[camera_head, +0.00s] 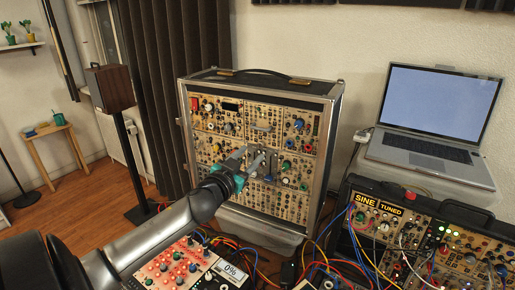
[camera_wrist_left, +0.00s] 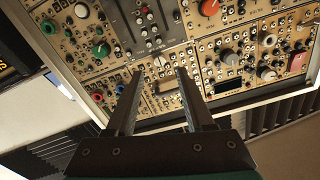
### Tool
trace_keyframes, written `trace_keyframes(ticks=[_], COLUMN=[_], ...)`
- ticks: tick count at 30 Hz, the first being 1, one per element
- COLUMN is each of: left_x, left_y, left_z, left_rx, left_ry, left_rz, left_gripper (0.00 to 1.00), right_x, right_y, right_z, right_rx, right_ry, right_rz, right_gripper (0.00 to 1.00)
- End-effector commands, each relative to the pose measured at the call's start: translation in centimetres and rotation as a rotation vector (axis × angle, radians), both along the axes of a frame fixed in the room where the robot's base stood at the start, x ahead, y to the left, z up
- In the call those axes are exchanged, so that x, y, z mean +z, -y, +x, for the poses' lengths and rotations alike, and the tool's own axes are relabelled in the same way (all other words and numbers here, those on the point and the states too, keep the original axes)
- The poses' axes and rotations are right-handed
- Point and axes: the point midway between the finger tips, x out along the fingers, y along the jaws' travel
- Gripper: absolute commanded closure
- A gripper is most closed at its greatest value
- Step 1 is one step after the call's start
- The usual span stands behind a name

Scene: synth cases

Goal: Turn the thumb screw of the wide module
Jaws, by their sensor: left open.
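A tall case of synth modules (camera_head: 333,110) stands upright in the middle of the head view, its panels mostly tan with many knobs. My left gripper (camera_head: 255,158) is in front of the middle of this case, fingers pointing at the panels. In the left wrist view the gripper (camera_wrist_left: 160,75) is open, with nothing held. A small pale round knob (camera_wrist_left: 160,61) shows between the fingertips, apart from both. A wider grey panel (camera_wrist_left: 148,22) with sliders lies just above it. I cannot tell which small part is the thumb screw. My right gripper is not in view.
A laptop (camera_head: 430,112) sits on a stand at the right. Below it is another synth case (camera_head: 445,215) with patch cables. A red-and-white module (camera_head: 180,265) and loose cables lie in front. A speaker (camera_head: 110,88) stands at the left, by open wooden floor.

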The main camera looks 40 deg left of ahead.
Motion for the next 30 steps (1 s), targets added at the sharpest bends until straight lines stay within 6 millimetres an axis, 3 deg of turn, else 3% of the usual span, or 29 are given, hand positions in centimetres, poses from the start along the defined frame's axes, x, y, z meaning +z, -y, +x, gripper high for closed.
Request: trace_keyframes(ticks=[13, 27, 30], left_x=[0.0, 0.0, 0.0], left_y=[-1.1, -1.3, -1.3], left_z=[4.4, 5.1, 5.1], left_rx=[0.0, -0.001, -0.001], left_ry=[0.001, 0.0, 0.0], left_rz=[-0.001, 0.0, 0.0], left_gripper=[0.47, 0.47, 0.57], right_x=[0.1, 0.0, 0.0], right_y=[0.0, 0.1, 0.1], right_z=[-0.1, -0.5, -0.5], right_rx=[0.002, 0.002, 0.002], right_ry=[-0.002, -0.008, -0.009], right_rz=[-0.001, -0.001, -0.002], right_gripper=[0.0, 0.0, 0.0])
